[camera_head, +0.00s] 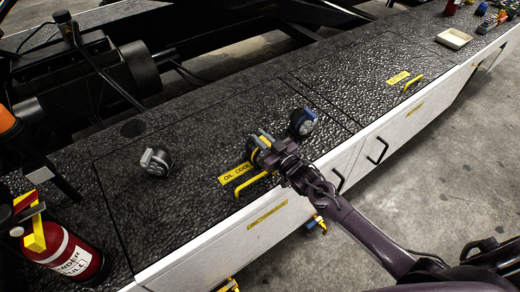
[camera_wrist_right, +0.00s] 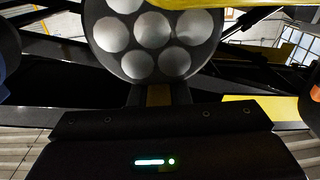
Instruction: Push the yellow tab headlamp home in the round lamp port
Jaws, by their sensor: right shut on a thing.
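My right gripper (camera_head: 268,149) reaches in from the lower right and is shut on the yellow tab headlamp, above the dark textured deck near its front edge. In the head view only a small yellow and grey part of this headlamp (camera_head: 262,141) shows past the fingers. In the right wrist view its round dark face (camera_wrist_right: 150,40) shows several pale round lenses, with yellow along the top edge. I cannot make out the round lamp port for certain. My left gripper is not in view.
A bluish lamp-like piece (camera_head: 303,122) stands just right of my right gripper. A grey-faced piece (camera_head: 156,161) sits on the deck further left. A yellow handle (camera_head: 250,184) lies close below the gripper. A red extinguisher (camera_head: 75,255) stands at lower left; a pale tray (camera_head: 454,38) is far right.

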